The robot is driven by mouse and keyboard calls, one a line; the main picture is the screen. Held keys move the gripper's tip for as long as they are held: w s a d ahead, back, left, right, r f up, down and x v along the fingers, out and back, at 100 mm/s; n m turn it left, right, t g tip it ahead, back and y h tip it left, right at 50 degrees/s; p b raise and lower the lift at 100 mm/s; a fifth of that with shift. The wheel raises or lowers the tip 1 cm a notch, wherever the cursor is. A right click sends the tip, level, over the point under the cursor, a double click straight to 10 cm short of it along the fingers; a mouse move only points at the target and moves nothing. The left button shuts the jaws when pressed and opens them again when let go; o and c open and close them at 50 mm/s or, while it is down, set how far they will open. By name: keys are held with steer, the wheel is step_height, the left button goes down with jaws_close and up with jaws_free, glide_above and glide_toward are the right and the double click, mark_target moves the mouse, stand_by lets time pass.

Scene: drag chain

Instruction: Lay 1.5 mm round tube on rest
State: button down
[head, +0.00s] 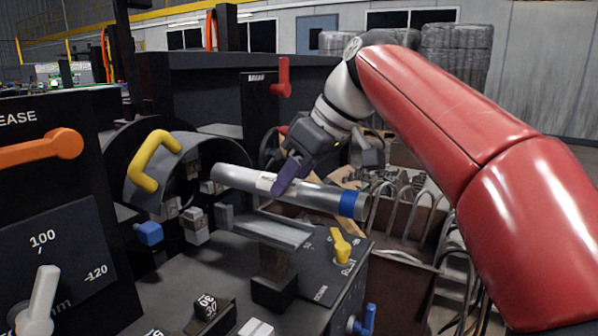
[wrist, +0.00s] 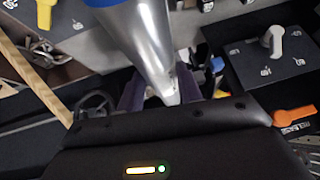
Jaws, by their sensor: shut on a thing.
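A shiny metal round tube (head: 320,195) with a blue band near its right end and a white label near its middle shows in the head view. My gripper (head: 285,182) is shut on the tube near the label, with dark purple fingers. The tube lies roughly level, its left end near the machine's chuck. The rest (head: 272,230), a grey channel on a short post, is below the tube; a gap seems to show between them. In the wrist view the tube (wrist: 140,45) runs down between the fingers, and the label shows partly at the grip.
The chuck (head: 180,170) with a yellow handle (head: 155,160) and several jaw blocks is at left. A yellow lever (head: 341,246) stands right of the rest. A bin with curved metal pieces (head: 405,215) is at right. An orange lever (head: 45,147) is at far left.

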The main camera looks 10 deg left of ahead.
mark_target(265, 188)
steer(key=shift+w+a+f, duration=0.35)
steer(key=shift+a+f, duration=0.15)
steer(key=shift+a, duration=0.3)
steer(key=shift+w+a+f, duration=0.3)
steer(key=shift+a+f, duration=0.15)
steer(key=shift+a, duration=0.4)
steer(key=shift+w+a+f, duration=0.35)
steer(key=shift+a+f, duration=0.15)
steer(key=shift+a, duration=0.3)
steer(key=shift+f+b, duration=1)
steer(key=shift+f, duration=0.6)
steer(key=c, duration=0.9)
jaws_free()
steer(key=shift+o, duration=0.2)
steer(key=shift+f, duration=0.1)
steer(key=p+v, duration=0.1)
steer(key=v, duration=0.7)
steer(key=shift+d, duration=0.1)
